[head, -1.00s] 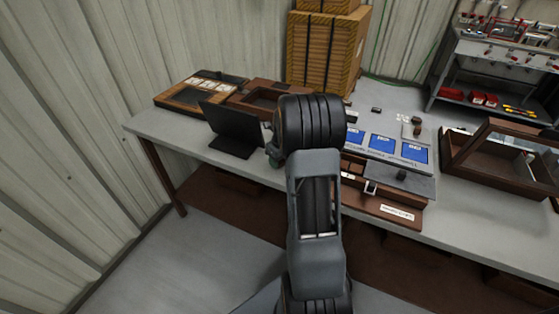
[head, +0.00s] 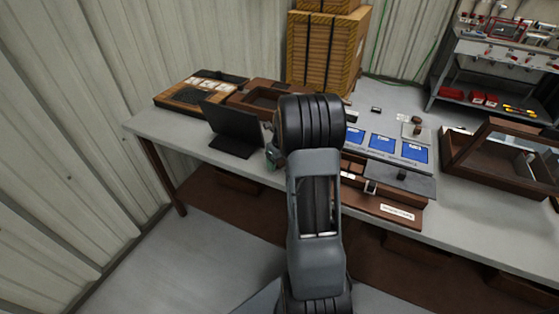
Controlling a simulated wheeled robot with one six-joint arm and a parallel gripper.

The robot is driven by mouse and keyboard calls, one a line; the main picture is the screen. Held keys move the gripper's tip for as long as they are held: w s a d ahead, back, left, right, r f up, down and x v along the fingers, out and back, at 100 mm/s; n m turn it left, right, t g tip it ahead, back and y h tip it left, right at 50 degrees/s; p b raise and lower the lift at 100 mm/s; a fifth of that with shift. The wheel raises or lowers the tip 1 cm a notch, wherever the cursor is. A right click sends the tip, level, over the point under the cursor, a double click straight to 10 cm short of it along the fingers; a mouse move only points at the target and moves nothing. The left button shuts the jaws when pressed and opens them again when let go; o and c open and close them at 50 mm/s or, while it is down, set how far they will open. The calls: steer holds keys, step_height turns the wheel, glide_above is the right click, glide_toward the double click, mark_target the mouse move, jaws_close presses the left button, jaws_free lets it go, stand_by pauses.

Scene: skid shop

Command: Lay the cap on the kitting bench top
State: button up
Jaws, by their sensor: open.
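The long grey bench top (head: 472,215) runs across the view along the wall; I take it to be the kitting bench. I cannot pick out the cap for sure. A small dark knob-like piece (head: 416,121) stands on a light block at the bench's right-hand part, and a small black piece (head: 376,110) lies behind the blue-marked panel. My arm rises through the middle of the view and hides part of the bench. My gripper is hidden behind my arm. A small greenish part shows at the arm's left edge, too little to identify.
A dark screen (head: 234,128) stands on the bench left of my arm, with wooden trays (head: 182,98) behind it. A panel with blue squares (head: 382,143) sits right of my arm. A brown glazed case (head: 490,165) stands further right. Crates (head: 318,52) stand behind.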

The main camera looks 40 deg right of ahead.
step_height(320, 180, up, 12)
steer(key=s+f, duration=0.1)
steer(key=s, duration=0.1)
steer(key=s+a+r+n, duration=0.2)
steer(key=s+a+n, duration=0.1)
steer(key=a+n, duration=0.45)
steer(key=s+a+r+n, duration=0.25)
steer(key=a+n, duration=0.35)
steer(key=n, duration=0.3)
steer(key=s+a+f+n+t, duration=0.1)
steer(key=s+a+f+n, duration=0.1)
steer(key=s+a+n, duration=0.8)
steer(key=shift+n+p, duration=0.35)
steer(key=shift+n, duration=3.8)
steer(key=shift+s, duration=0.1)
